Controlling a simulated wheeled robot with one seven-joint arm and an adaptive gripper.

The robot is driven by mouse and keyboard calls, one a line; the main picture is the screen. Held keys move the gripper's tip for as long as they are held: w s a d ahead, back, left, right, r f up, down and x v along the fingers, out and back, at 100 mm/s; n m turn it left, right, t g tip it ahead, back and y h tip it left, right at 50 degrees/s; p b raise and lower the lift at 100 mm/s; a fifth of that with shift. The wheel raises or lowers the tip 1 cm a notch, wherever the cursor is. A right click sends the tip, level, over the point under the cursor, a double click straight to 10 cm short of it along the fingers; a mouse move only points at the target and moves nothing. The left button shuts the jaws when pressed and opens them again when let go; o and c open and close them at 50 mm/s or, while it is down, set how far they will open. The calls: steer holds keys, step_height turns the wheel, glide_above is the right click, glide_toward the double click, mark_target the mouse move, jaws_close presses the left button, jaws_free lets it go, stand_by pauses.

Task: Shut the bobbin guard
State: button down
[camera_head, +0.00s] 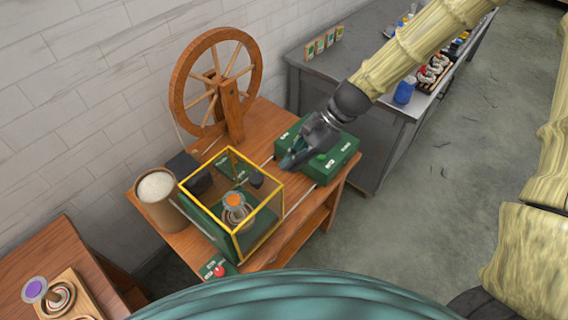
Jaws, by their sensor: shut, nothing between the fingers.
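The bobbin guard (259,230) is a clear box with a yellow frame on the wooden table. It appears to stand around a bobbin with an orange top (235,198) on a green base. I cannot tell from this view whether it is fully shut. My gripper (286,164) is shut and empty. It is up and to the right of the guard, just beyond its right corner, and overlaps the left part of a green box (340,156) in the picture. I cannot tell whether it touches the box or the guard.
A wooden spinning wheel (236,112) stands behind the guard. A tan container (163,208) is at its left. A red button (219,271) is at the table's front. Pale rails (298,202) run across the tabletop. A grey bench (385,128) stands at the right.

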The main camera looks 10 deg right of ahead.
steer(key=b+v, duration=0.1)
steer(key=v, duration=0.8)
steer(key=shift+b, duration=0.4)
steer(key=s+d+f+n+h, duration=0.1)
steer(key=s+f+n+h, duration=0.15)
steer(key=f, duration=0.55)
steer(key=s+d+f+n+h, duration=0.15)
steer(key=s+f, duration=0.25)
steer(key=f, duration=0.4)
steer(key=s+d+f+n+h, duration=0.2)
steer(key=s+f, duration=0.1)
steer(key=f, duration=0.6)
steer(key=s+f+n+t+h, duration=0.1)
steer(key=s+f+n+h, duration=0.1)
steer(key=s+f+n, duration=0.7)
steer(key=s+f, duration=0.4)
steer(key=s, duration=0.3)
steer(key=shift+s+t, duration=0.2)
steer(key=shift+t, duration=0.1)
steer(key=shift+d, duration=0.1)
